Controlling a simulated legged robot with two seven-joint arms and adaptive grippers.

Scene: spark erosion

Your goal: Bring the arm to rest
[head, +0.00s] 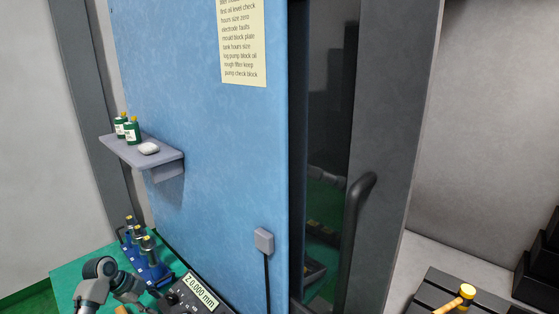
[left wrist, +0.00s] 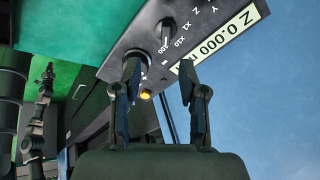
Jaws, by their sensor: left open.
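My left arm (head: 100,278) comes in at the lower left of the head view, over the green surface. My left gripper (left wrist: 160,82) shows in the left wrist view, with its two dark fingers apart and nothing between them. Beyond the fingers is a dark control panel (left wrist: 124,48) with knobs and a display (left wrist: 222,38) reading Z 0.000 mm. Whether a fingertip touches the panel cannot be told. The display also shows in the head view (head: 200,291). My right gripper is not in view.
A blue wall panel (head: 205,150) carries a grey shelf (head: 168,160) with green bottles and a white lump. Several yellow-topped holders stand in a blue rack (head: 150,265). A dark door with a handle (head: 357,235) is at centre right. A dark block (head: 435,293) lies lower right.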

